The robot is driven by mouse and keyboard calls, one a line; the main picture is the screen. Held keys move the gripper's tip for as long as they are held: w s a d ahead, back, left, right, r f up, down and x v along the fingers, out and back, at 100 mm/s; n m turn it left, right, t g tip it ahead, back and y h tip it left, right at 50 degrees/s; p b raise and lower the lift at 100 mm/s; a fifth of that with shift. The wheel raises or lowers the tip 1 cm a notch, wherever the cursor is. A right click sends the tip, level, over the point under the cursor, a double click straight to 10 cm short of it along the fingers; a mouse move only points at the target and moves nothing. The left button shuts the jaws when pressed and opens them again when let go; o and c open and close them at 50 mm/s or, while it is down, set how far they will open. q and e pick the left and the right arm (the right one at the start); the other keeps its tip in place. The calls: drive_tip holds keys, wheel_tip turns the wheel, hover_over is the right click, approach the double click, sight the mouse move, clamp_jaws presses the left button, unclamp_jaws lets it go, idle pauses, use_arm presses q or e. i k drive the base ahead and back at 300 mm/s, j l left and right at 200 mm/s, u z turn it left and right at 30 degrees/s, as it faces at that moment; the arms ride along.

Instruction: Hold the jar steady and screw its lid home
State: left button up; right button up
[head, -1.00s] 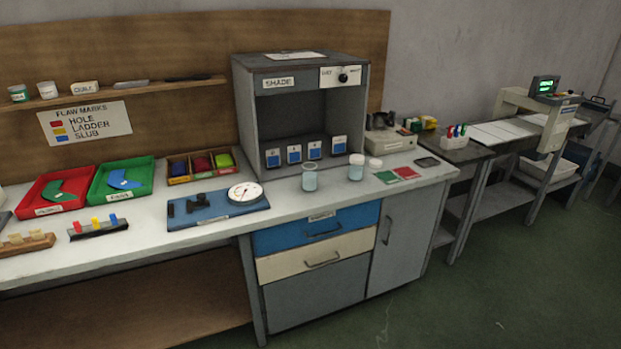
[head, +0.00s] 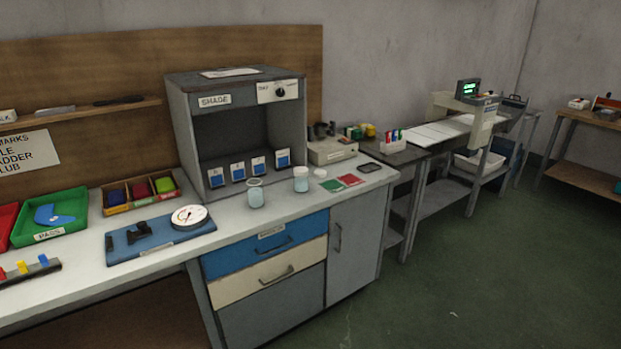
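Two small clear jars with pale blue contents stand upright on the light worktop in front of the shade cabinet. The left jar (head: 256,195) looks open at the top. The right jar (head: 301,183) has a whitish band at its top; I cannot tell whether that is a lid. A small white round piece (head: 320,173), which looks like a lid, lies just right of the right jar. Neither of my grippers is in view, and nothing touches the jars.
The shade cabinet (head: 235,125) stands behind the jars. A blue board with a round dial gauge (head: 190,217) lies to their left, near a green tray (head: 75,225). Red and green cards (head: 350,180) and a dark phone-like item (head: 369,168) lie right. Green floor (head: 450,290) is clear in front.

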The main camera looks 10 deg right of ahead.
sight(255, 191)
drive_tip(key=i+l+u, duration=0.2)
drive_tip(key=u, duration=0.2)
drive_tip(key=i+l+u, duration=0.1)
drive_tip(key=l+u, duration=0.2)
drive_tip(key=u, duration=0.15)
drive_tip(key=i+l+u, duration=0.1)
drive_tip(key=l, duration=0.2)
drive_tip(key=i+l+u, duration=0.1)
drive_tip(key=l, duration=0.25)
drive_tip(key=l+u, duration=0.1)
drive_tip(key=l, duration=0.2)
drive_tip(key=i+l, duration=0.1)
drive_tip(key=l, duration=0.3)
drive_tip(key=i+l, duration=0.1)
drive_tip(key=l, duration=0.35)
drive_tip(key=i+l, duration=0.1)
drive_tip(key=l, duration=0.3)
drive_tip(key=i+l, duration=0.1)
drive_tip(key=l, duration=0.35)
drive_tip(key=u, duration=0.05)
